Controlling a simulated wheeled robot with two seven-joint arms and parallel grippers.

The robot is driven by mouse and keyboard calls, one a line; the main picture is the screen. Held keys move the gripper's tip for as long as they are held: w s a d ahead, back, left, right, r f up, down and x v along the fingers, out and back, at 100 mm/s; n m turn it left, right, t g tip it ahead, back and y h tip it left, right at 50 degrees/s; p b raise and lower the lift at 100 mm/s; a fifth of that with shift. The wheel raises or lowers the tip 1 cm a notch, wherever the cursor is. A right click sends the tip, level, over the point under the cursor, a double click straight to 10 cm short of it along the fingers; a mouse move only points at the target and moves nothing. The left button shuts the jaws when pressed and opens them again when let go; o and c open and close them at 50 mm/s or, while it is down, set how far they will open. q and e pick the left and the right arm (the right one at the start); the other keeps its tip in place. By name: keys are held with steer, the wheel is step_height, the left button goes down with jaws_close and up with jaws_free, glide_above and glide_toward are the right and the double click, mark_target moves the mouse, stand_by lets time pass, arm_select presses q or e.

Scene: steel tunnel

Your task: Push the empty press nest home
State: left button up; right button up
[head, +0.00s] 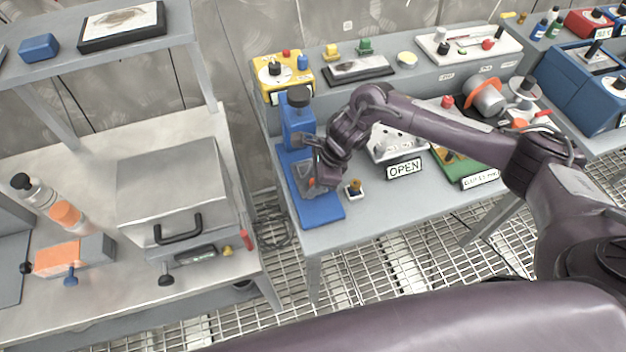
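The blue press (297,122) stands at the left end of the middle table, with a dark knob on top and a blue base (322,211) reaching toward the front edge. A grey nest (299,172) sits low in the press, partly hidden by my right gripper. I cannot see whether anything lies in it or how far in it sits. My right gripper (316,176) is at the front of the press, close beside the nest. Its fingers are small and partly hidden, so contact and opening are unclear. My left gripper is not in view.
A small brass-topped knob (354,188) stands just right of the press base. An OPEN sign (404,169) and a green tray (462,168) are farther right. A yellow box (281,76) stands behind. A gap separates the left bench with its steel box (172,180).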

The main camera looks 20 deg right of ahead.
steer(key=b+v, duration=0.2)
steer(key=v, duration=0.4)
steer(key=shift+d+r, duration=0.2)
steer(key=shift+s+d+r, duration=0.1)
steer(key=shift+d+r, duration=0.1)
steer(key=shift+r, duration=0.45)
